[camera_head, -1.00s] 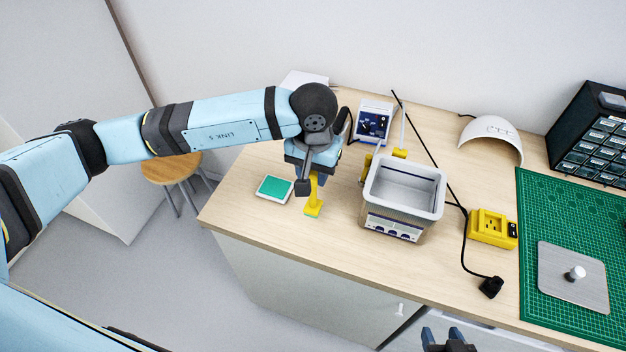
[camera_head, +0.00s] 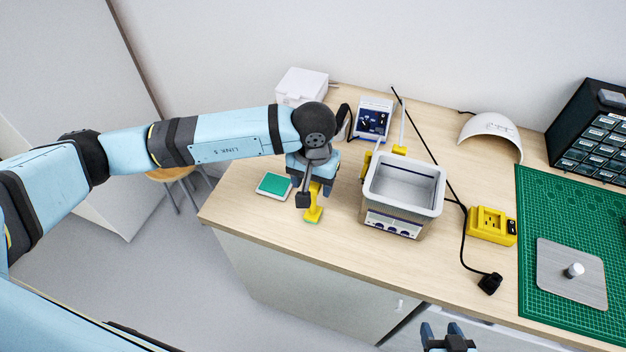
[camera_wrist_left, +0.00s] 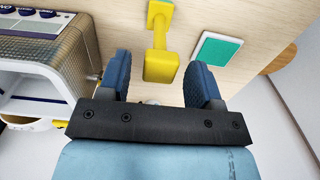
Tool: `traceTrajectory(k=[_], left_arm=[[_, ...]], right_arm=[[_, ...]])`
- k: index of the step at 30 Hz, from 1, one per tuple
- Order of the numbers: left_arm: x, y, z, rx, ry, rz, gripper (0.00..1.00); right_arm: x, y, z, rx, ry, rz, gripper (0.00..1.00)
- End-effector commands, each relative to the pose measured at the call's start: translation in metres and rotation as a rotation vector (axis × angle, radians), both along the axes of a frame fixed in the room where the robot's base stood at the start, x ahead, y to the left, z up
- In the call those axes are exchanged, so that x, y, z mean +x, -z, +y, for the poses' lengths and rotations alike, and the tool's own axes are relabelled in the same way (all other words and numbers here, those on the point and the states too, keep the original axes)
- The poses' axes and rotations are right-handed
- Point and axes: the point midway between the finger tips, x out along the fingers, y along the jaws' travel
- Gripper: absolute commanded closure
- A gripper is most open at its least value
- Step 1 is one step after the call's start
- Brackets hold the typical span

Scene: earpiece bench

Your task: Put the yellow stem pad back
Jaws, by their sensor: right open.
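The yellow stem pad (camera_head: 313,214) stands on the bench near its front edge, with a thin green layer under its foot. In the left wrist view its block-shaped top (camera_wrist_left: 161,67) lies between the fingertips, with a gap to either side. My left gripper (camera_head: 311,191) is over it, pointing down, open and holding nothing; its spread fingers (camera_wrist_left: 158,80) show in the wrist view. A white-rimmed green pad tray (camera_head: 274,186) lies just left of the stem pad and shows in the wrist view (camera_wrist_left: 216,49). My right gripper (camera_head: 447,335) is open and empty at the bottom edge.
A grey basin unit (camera_head: 403,187) stands close to the right of the stem pad. Behind are a blue-white device (camera_head: 374,122) and a white box (camera_head: 301,86). A yellow socket box (camera_head: 491,226), black cable and green mat (camera_head: 550,215) are further right.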

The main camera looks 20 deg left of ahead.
Motion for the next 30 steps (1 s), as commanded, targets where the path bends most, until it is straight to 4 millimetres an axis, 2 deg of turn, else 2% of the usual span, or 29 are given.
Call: traceTrajectory(k=[6, 8, 21, 25, 30], left_arm=[[0.0, -0.006, 0.0, 0.0, 0.0, 0.001, 0.41], [0.001, -0.01, 0.0, -0.001, 0.001, -0.003, 0.41], [0.0, -0.1, 0.0, 0.001, 0.001, -0.004, 0.41], [0.0, -0.116, -0.001, 0.0, -0.001, -0.003, 0.41], [-0.001, -0.123, -0.001, 0.0, 0.0, 0.0, 0.41]], right_arm=[[0.0, -0.008, 0.0, -0.001, -0.001, 0.0, 0.48], [0.0, -0.002, 0.0, -0.001, 0.0, -0.002, 0.48], [-0.001, 0.025, 0.002, 0.0, -0.006, 0.007, 0.48], [-0.001, 0.027, 0.002, 0.0, -0.006, 0.006, 0.48], [-0.001, 0.027, 0.002, 0.0, -0.006, 0.004, 0.48]])
